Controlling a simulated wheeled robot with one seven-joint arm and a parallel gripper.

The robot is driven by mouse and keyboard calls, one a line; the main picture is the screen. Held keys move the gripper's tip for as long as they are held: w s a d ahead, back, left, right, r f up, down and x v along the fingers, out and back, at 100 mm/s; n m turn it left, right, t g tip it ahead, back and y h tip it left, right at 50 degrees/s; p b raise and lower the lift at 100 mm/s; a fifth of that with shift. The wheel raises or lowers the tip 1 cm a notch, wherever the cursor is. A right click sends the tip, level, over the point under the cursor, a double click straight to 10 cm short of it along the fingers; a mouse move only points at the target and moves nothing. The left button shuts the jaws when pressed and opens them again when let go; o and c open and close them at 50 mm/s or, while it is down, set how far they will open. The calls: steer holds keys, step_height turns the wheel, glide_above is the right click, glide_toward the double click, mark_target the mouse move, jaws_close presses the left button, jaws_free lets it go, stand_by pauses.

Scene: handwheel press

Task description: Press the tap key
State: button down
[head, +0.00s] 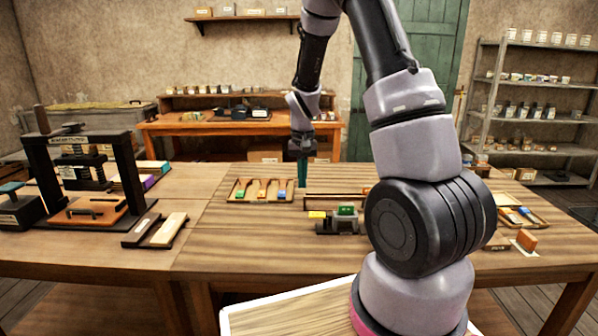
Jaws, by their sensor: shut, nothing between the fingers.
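My gripper (302,177) hangs pointing down over the middle of the table, its teal fingers closed together with nothing seen between them. A small dark device (337,226) with a green block and a yellow block on top sits on the table to the right of and nearer than my gripper. It may be the tap key, but no label is readable at this size. My gripper appears apart from it. My own arm hides the table just to the right of the device.
A wooden tray (243,197) with colored-handled tools lies beside my gripper. The handwheel press (33,160) stands at the left, with a cream block (170,229) near it. An orange block (527,240) lies at the right. The table front between the cream block and the device is clear.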

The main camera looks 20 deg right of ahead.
steer(key=shift+w+a+r, duration=0.1)
steer(key=shift+a+r, duration=0.1)
steer(key=shift+r, duration=0.65)
steer(key=shift+w+a+r, duration=0.1)
steer(key=shift+a+r, duration=0.1)
steer(key=shift+r, duration=0.6)
steer(key=s+a+r+t+y, duration=0.1)
steer(key=s+r+t, duration=0.2)
steer(key=s+r, duration=0.65)
steer(key=s+r+t+y, duration=0.15)
steer(key=s+r, duration=0.45)
steer(key=r, duration=0.7)
steer(key=s+r+t, duration=0.2)
steer(key=s+r, duration=0.1)
steer(key=s, duration=0.5)
steer(key=shift+a+r, duration=0.25)
steer(key=shift+a, duration=0.15)
steer(key=shift+t+h, duration=0.25)
